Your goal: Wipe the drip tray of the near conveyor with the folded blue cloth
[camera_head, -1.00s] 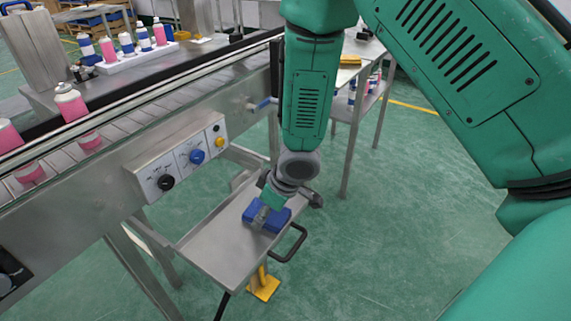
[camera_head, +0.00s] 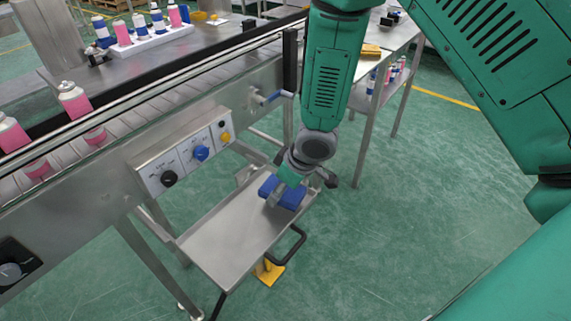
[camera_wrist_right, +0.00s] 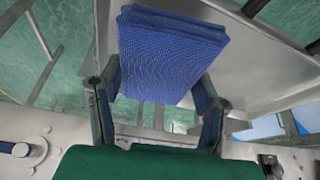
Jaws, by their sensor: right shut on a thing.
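The folded blue cloth (camera_head: 290,198) is at the far right part of the metal drip tray (camera_head: 225,245), below the near conveyor (camera_head: 200,100). My right gripper (camera_head: 281,192) points down and is shut on the cloth. In the right wrist view, the fingers (camera_wrist_right: 160,88) sit on either side of the cloth (camera_wrist_right: 172,50), which is a stack of folded layers. The tray (camera_wrist_right: 255,65) shows behind it. I cannot tell whether the cloth presses on the tray or hovers just above it. The near left of the tray is bare. My left gripper is not in view.
A control box (camera_head: 185,155) with knobs sits on the conveyor's side above the tray. A black handle (camera_head: 290,245) sticks out from the tray's right side. A side table (camera_head: 385,65) stands behind my right arm. Open floor lies to the right.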

